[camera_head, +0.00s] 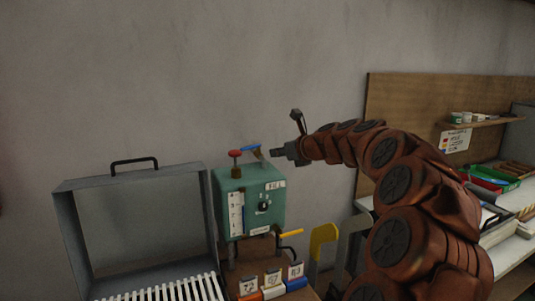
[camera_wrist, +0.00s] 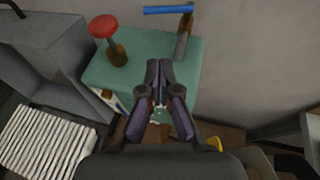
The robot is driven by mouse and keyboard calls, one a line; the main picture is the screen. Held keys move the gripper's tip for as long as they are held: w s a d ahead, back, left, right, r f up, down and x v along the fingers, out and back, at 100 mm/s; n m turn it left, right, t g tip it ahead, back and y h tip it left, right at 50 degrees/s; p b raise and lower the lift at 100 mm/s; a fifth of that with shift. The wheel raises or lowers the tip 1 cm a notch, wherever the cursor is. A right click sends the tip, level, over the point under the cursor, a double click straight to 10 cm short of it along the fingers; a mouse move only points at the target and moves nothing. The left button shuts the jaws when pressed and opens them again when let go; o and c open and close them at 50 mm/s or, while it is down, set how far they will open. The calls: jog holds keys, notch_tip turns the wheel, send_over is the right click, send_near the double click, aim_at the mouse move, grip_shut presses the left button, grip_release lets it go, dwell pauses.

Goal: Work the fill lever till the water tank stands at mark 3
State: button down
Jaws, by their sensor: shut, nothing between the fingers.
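The water tank (camera_head: 263,190) is a green box with a white level gauge (camera_head: 236,214) and a dark round dial on its front. I cannot read the water level at this size. On its top stand a red knob (camera_head: 235,154) on a brown post and a blue-handled lever (camera_head: 250,148) on a metal post. In the wrist view the blue lever (camera_wrist: 168,10) and red knob (camera_wrist: 103,26) lie beyond my fingers. My gripper (camera_head: 276,152) is shut and empty, just right of the lever's post. In the wrist view the gripper (camera_wrist: 160,66) shows over the tank top (camera_wrist: 190,75).
A grey open case (camera_head: 62,215) with white slats stands left of the tank. A yellow-handled valve (camera_head: 291,233) sticks out low at the tank's right. Small labelled blocks (camera_head: 272,280) stand in front. A shelf with trays (camera_head: 490,180) is at the right.

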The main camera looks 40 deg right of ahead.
jog(key=p, duration=0.1)
send_near(246, 149)
jog(key=w+f, duration=0.2)
jog(key=w, duration=0.1)
jog(key=w+f, duration=0.1)
jog(key=shift+w+d+f, duration=0.3)
jog(key=shift+d+f, duration=0.05)
jog(key=shift+w+r+p, duration=0.2)
jog(key=shift+w+p, duration=0.15)
jog(key=shift+w, duration=0.5)
jog(key=p, duration=0.2)
jog(key=shift+w+a+r+m+h+p, duration=0.25)
jog(key=shift+m+h+p, duration=0.05)
jog(key=shift+m+p, duration=0.1)
jog(key=h+p, duration=0.1)
jog(key=m+p, duration=0.1)
jog(key=p, duration=0.1)
jog(key=shift+w+a+h, duration=0.15)
jog(key=shift+w+h, duration=0.15)
jog(key=shift+h, duration=0.1)
jog(key=shift+w+p, duration=0.2)
jog(key=shift+p, duration=0.55)
jog(key=shift+w+f, duration=0.1)
jog(key=shift+f, duration=0.2)
jog(key=shift+a, duration=0.1)
